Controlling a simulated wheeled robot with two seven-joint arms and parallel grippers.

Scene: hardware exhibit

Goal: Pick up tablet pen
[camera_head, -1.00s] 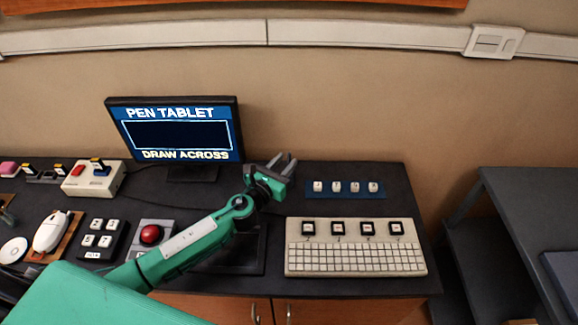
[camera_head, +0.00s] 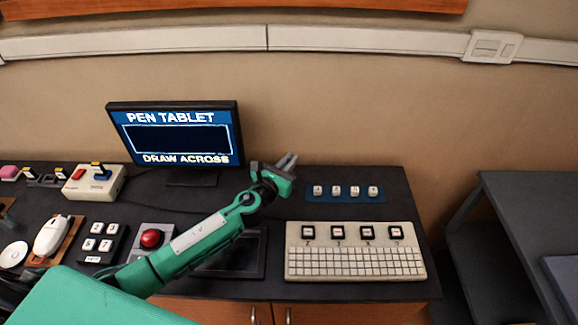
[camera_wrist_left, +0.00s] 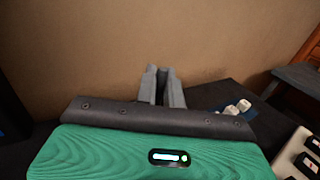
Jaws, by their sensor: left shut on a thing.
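My left gripper (camera_head: 287,162) is raised over the back of the dark desk, just right of the monitor. Its two grey fingers (camera_wrist_left: 163,86) point away toward the wall and stand close together in the left wrist view. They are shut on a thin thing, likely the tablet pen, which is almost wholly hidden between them. The dark drawing tablet (camera_head: 246,255) lies on the desk below my left arm, which covers part of it. My right gripper is not in view.
The monitor (camera_head: 183,140) reads "PEN TABLET, DRAW ACROSS". A cream keyboard (camera_head: 355,262) and a blue strip of white keys (camera_head: 345,199) lie to the right. A red trackball (camera_head: 151,238), a keypad (camera_head: 117,243) and a white mouse (camera_head: 50,235) lie to the left.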

